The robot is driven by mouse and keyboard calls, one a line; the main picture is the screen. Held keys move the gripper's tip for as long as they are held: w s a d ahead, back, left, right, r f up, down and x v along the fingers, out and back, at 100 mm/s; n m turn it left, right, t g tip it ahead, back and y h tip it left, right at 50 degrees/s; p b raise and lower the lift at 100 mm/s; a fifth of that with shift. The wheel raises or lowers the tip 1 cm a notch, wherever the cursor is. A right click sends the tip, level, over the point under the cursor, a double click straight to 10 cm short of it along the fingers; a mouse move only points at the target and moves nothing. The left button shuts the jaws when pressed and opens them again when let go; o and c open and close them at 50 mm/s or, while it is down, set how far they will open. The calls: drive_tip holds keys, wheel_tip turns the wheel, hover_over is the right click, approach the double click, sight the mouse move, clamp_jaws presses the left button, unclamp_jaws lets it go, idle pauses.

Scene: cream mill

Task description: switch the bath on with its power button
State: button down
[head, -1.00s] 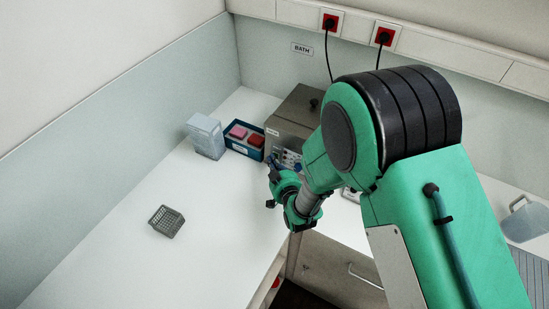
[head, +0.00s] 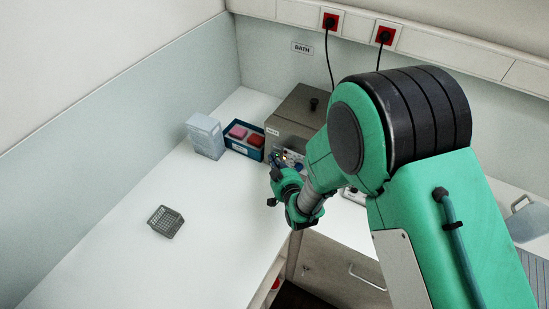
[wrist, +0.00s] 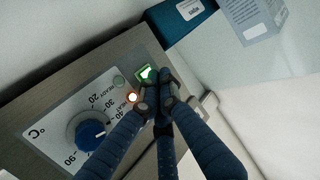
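The bath (head: 298,108) is a grey-brown metal box with a dark knob on its lid, below the BATH sign. In the wrist view its front panel (wrist: 62,112) has a blue temperature dial (wrist: 88,131). The READY lamp (wrist: 118,81) looks dull. My gripper (wrist: 163,88) has its dark blue fingers closed together, with nothing between them, at the power button's lower edge. I cannot tell whether they touch it. In the head view my gripper (head: 277,164) is at the bath's front.
A small grey basket (head: 165,221) sits on the open white counter (head: 200,250). A jug (head: 530,218) stands at the far right.

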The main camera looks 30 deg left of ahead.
drive_tip(key=shift+s, duration=0.4)
drive_tip(key=shift+r, duration=0.1)
drive_tip(key=shift+s+r+b, duration=0.25)
drive_tip(key=shift+s+b, duration=0.1)
drive_tip(key=shift+s, duration=1.15)
drive_tip(key=shift+s+r+b, duration=0.2)
drive_tip(key=shift+s+b, duration=0.15)
drive_tip(key=shift+s, duration=1.1)
